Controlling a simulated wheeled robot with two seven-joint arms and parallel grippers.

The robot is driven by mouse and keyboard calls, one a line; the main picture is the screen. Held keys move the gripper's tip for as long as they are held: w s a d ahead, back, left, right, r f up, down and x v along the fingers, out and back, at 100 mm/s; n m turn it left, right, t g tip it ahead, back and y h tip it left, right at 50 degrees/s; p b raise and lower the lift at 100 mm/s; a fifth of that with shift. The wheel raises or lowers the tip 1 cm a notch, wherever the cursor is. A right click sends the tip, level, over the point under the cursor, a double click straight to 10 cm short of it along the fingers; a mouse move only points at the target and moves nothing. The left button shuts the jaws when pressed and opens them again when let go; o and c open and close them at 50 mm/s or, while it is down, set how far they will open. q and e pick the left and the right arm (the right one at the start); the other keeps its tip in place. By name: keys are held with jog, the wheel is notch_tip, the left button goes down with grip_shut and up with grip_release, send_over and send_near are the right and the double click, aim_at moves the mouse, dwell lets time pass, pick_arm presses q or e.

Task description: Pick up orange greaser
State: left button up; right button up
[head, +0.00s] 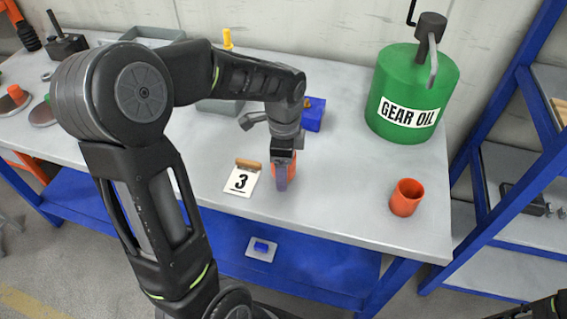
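A small orange object (291,164), which looks like the greaser, stands on the grey workbench (340,206) just right of the number 3 card. My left gripper (282,180) points down over it, with a finger in front of it. The gripper hides most of the orange object, so I cannot tell whether the fingers are closed on it. An open orange cup (406,197) stands apart near the right front edge of the bench. My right gripper is out of view; only a bit of dark arm shows at the bottom right corner.
A number 3 card (241,180) with a wooden holder is beside the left gripper. A blue block (313,114) sits behind it. A green gear oil can (410,92) stands at the back right. A blue shelf rack (520,110) is on the right. Bench between gripper and cup is clear.

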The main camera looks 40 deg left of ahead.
pick_arm(q)
grip_shut()
dwell(0.6)
jog(key=shift+r, duration=0.1)
notch_tip(320, 180, up, 10)
jog(key=shift+f, duration=0.1)
dwell(0.4)
dwell(0.4)
